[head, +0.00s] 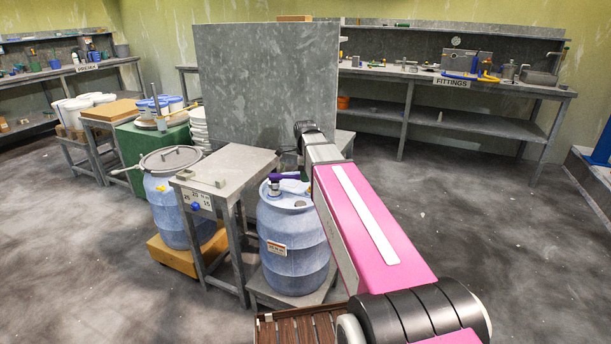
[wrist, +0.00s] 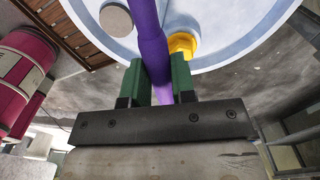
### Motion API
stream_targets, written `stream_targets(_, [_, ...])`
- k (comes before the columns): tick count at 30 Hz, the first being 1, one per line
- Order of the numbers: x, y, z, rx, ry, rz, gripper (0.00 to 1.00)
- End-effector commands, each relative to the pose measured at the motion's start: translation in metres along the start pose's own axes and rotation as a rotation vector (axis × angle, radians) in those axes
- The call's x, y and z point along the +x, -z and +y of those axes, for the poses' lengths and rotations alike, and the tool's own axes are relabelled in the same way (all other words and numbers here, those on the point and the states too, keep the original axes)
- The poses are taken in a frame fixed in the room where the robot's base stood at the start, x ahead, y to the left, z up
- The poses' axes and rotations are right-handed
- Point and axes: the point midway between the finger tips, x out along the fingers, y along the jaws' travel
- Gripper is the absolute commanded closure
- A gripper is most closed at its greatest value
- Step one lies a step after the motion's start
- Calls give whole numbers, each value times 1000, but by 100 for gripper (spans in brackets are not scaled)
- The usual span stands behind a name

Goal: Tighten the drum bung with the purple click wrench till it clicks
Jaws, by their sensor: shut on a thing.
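The purple click wrench (head: 285,177) lies across the top of the blue drum (head: 292,245) in the head view. At its left end a dark head (head: 274,188) points down at the drum's top; whether it is seated on a bung I cannot tell. In the wrist view my gripper (wrist: 160,78) has its green fingers shut on the purple handle (wrist: 151,45). The far end of the wrench runs out of that view. A yellow fitting (wrist: 182,44) and a round grey cap (wrist: 116,18) show on the drum top, on either side of the handle.
A grey stand (head: 235,165) with a numbered plate stands left of the drum. A second lidded blue drum (head: 170,190) sits beyond it on a yellow-brown base. A tall grey panel (head: 265,85) rises behind. Brown slats (head: 300,328) lie in front. The floor to the right is clear.

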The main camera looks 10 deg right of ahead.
Motion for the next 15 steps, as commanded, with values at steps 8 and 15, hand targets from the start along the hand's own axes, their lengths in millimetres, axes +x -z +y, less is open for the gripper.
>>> stream_targets(8, [1,0,0,0,0,0,100])
stream_targets(15, [6,0,0,0,-1,0,100])
